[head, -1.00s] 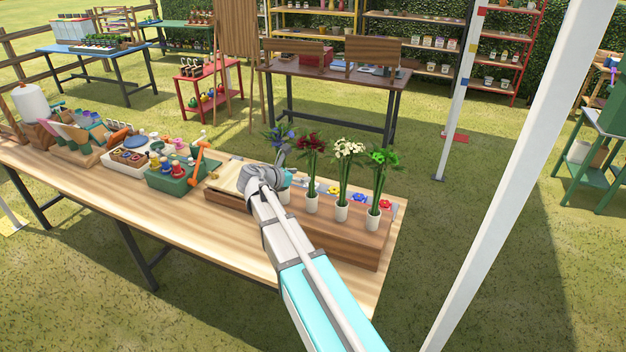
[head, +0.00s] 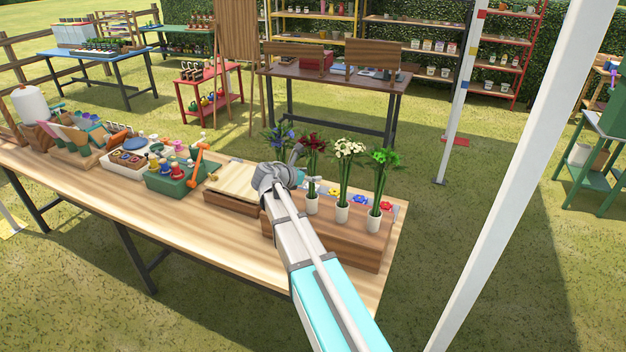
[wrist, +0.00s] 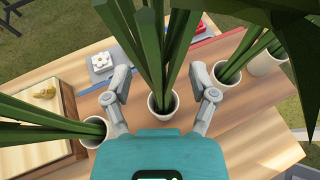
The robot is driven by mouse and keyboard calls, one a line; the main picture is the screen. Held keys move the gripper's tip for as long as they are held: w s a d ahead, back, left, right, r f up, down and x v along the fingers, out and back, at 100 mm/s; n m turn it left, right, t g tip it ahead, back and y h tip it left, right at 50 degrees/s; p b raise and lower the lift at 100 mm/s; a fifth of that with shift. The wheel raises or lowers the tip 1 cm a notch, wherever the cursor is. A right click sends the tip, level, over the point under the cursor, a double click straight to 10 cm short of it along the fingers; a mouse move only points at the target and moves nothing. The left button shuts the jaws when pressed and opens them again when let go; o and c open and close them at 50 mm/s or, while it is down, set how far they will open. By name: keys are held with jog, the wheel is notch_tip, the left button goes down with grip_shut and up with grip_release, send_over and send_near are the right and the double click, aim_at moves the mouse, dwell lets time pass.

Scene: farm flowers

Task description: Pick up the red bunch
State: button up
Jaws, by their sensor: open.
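The red bunch (head: 313,143) has dark red blooms on long green stems and stands upright in a white pot on the wooden planter box, second from left in the row. In the wrist view its stems (wrist: 163,60) rise from the middle pot (wrist: 163,104); its blooms are out of view. My gripper (wrist: 160,75) is open, one finger on each side of these stems, with gaps visible on both sides. In the head view my gripper (head: 303,180) is at stem height, low beside the red bunch.
The blue bunch (head: 279,136) stands close on the left, partly behind my arm. The white bunch (head: 347,150) and green bunch (head: 382,158) stand to the right. A wooden box (head: 234,198) and a green tray (head: 180,185) lie left. A white post (head: 520,150) rises at right.

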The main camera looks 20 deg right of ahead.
jog(key=shift+w+d+f, duration=0.1)
jog(key=shift+d+f, duration=0.05)
jog(key=shift+d, duration=0.15)
jog(key=shift+c, duration=0.2)
grip_shut()
dwell(0.3)
